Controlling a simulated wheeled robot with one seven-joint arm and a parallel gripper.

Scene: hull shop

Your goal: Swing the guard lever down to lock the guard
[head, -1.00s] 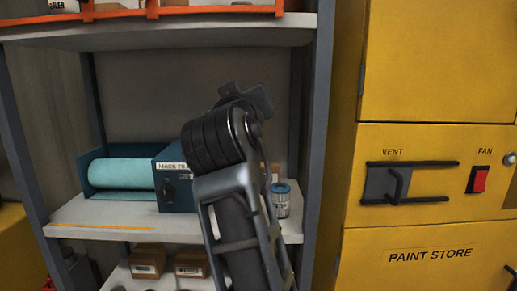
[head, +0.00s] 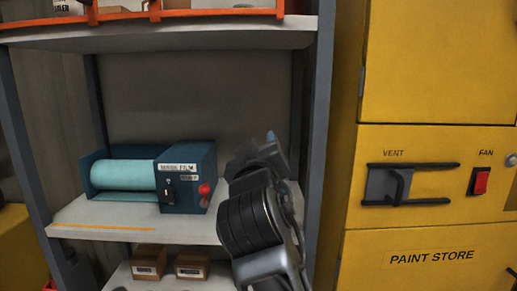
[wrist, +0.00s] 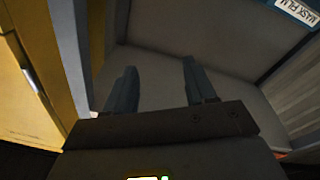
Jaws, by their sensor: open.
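A blue mask film dispenser (head: 186,193) with a pale teal roll (head: 125,174) stands on the middle shelf. Its front has a "MASK FILM" label and a black switch-like part (head: 168,190). A lever with a red knob (head: 204,189) shows at its right side; I cannot tell whether this is the guard lever. My gripper (head: 268,140) is right of the dispenser, apart from it, partly hidden by my wrist. In the wrist view my gripper (wrist: 158,83) is open with nothing between its fingers. The dispenser's label (wrist: 297,12) shows there at the top right corner.
Shelf posts (head: 316,130) and the upper shelf (head: 180,38) bound the space. A yellow paint store cabinet (head: 430,210) with a vent handle (head: 400,184) and red fan switch (head: 481,181) stands at right. Small boxes (head: 192,266) sit on the lower shelf.

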